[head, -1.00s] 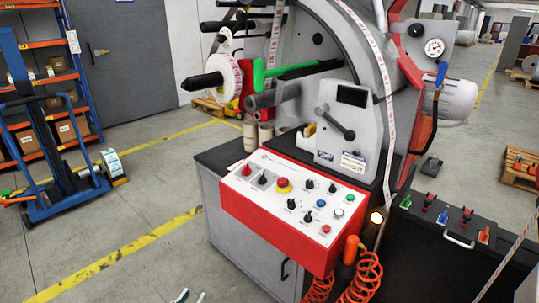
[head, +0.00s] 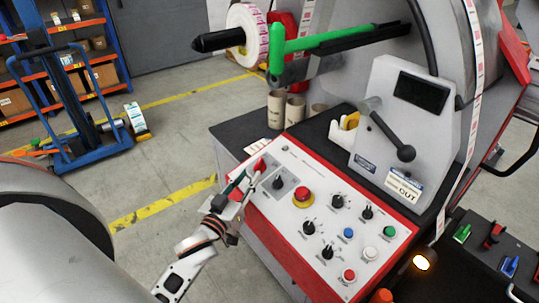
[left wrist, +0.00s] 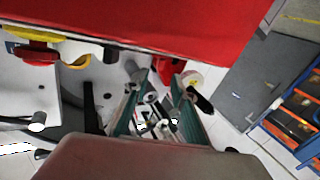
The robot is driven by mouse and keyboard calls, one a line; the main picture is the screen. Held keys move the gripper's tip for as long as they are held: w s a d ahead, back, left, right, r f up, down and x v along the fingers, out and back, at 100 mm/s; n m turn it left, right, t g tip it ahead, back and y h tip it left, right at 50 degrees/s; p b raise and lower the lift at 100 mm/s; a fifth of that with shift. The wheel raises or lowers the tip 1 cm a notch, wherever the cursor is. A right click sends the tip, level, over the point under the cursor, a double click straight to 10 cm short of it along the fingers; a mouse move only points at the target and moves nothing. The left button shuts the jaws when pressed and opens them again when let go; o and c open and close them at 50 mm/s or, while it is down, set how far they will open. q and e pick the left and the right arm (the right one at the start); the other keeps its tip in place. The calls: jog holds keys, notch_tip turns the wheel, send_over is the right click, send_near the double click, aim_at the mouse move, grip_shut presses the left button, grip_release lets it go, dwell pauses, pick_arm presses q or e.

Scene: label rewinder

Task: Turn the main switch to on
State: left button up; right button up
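The main switch, a red rotary knob (head: 259,164), sits at the upper left corner of the white-topped control panel (head: 322,190) in the head view. My left gripper (head: 245,178) is at that corner, its fingertips close beside the knob and partly overlapping it in the picture. I cannot tell whether they touch. In the left wrist view, the two green fingers of my left gripper (left wrist: 160,92) stand apart with a gap between them and nothing clearly held. I cannot pick out the main switch there. My right gripper is not in view.
A black selector knob (head: 278,183) and a red emergency button (head: 302,196) are just right of the main switch. Cardboard cores (head: 277,108) stand behind the panel. A green shaft (head: 340,38) overhangs the area. Floor left of the machine is open before a blue trolley (head: 85,110).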

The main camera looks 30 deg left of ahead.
aim_at(257, 166)
pick_arm(q)
jog(key=w, duration=0.7)
jog(key=shift+w+a, duration=0.1)
jog(key=shift+a, duration=0.3)
jog(key=shift+c, duration=0.4)
grip_shut()
